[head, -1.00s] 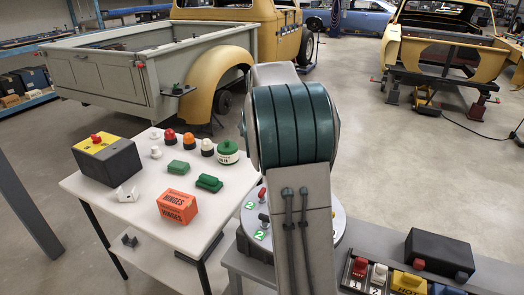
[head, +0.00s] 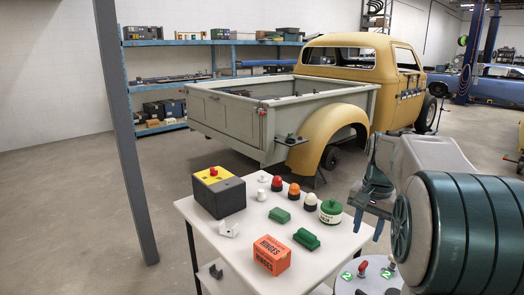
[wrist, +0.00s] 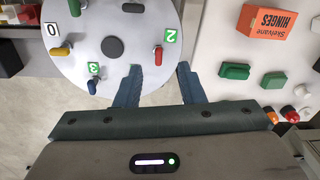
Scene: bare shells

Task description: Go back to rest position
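In the head view my gripper hangs at the right, beside the white table (head: 335,258) and above the disc (head: 377,280). My arm's large green-banded joint covers the lower right corner there and hides what lies behind it.
The table holds an orange hinges box (head: 270,255), a yellow-topped black box (head: 218,192), green blocks, a round green-topped container (head: 330,211) and several small domed buttons. A grey post (head: 128,140) stands left. A truck body (head: 345,90) and blue shelves (head: 160,85) are behind. Floor at left is clear.

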